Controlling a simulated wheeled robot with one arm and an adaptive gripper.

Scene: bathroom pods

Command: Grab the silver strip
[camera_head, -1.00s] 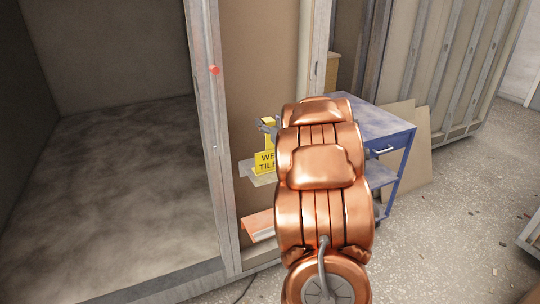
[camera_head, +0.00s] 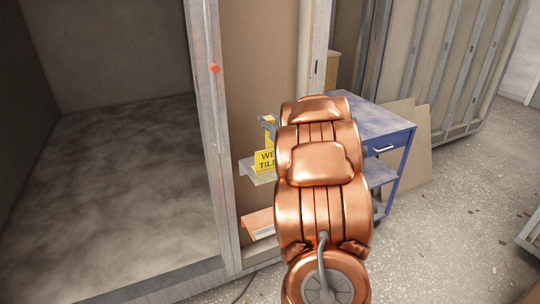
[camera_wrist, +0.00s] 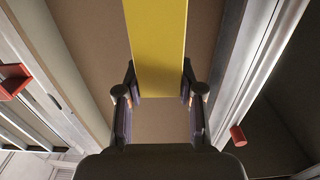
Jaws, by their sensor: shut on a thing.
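My gripper (camera_wrist: 160,85) has its two fingers against the side edges of a flat yellow strip (camera_wrist: 158,45), which runs up out of the wrist view. In the head view my gripper (camera_head: 267,121) is small and partly hidden behind my copper arm, with a bit of yellow beside it. I cannot make out a silver strip in the gripper. A narrow pale metal strip (camera_head: 213,115) seems to run down the grey door post at the left, below a red knob (camera_head: 214,69); I cannot tell if it is the silver strip.
A yellow sign (camera_head: 264,160) reading "WE… TIL…" stands on a small wall shelf (camera_head: 258,178). An orange-edged shelf (camera_head: 257,223) is below it. A blue cart (camera_head: 388,143) stands behind my arm. The pod's floor (camera_head: 100,190) at left is bare.

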